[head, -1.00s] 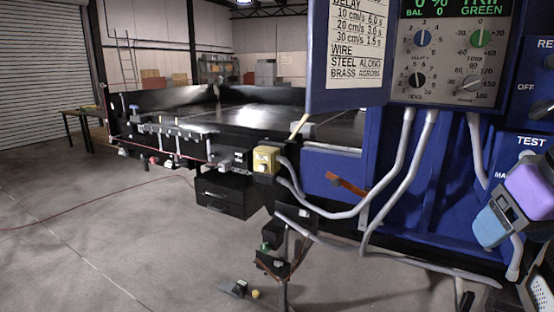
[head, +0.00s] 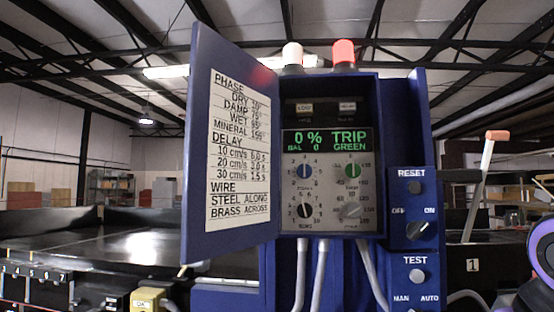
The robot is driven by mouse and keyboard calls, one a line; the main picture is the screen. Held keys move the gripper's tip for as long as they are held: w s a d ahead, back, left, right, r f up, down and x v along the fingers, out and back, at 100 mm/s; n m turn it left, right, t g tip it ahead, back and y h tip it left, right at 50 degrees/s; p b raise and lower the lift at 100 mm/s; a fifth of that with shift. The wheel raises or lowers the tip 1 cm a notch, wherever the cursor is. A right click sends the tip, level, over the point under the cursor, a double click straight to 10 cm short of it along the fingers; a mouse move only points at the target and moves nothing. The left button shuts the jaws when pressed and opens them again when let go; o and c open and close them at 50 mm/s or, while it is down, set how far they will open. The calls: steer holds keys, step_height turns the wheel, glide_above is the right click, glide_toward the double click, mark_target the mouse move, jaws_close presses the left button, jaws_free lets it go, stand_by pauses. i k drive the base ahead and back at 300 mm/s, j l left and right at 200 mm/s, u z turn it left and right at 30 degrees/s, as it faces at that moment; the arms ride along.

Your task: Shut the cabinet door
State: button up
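The blue cabinet (head: 368,86) stands upright in the middle of the head view. Its door (head: 238,80) is hinged on the cabinet's left side and stands wide open, swung out to the left. A white printed card (head: 240,150) is on the door's inner face. The control panel (head: 328,165) inside is exposed, with a green display and several knobs. My gripper is not in view; only a purple and white part of my arm shows at the lower right edge.
A switch panel (head: 410,215) with knobs is right of the cabinet. A lever (head: 482,180) with an orange tip rises farther right. Grey cables (head: 321,275) hang below the cabinet. A yellow box (head: 148,299) and the dark conveyor (head: 130,245) lie at lower left.

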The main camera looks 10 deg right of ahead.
mark_target(231, 199)
steer(key=i+j+z, duration=0.1)
steer(key=j+z, duration=0.35)
steer(key=j, duration=0.25)
steer(key=j+z, duration=0.4)
steer(key=j, duration=0.8)
steer(key=k+j, duration=0.1)
steer(key=j, duration=0.4)
steer(key=j+z, duration=0.1)
steer(key=j, duration=0.35)
steer(key=k, duration=0.05)
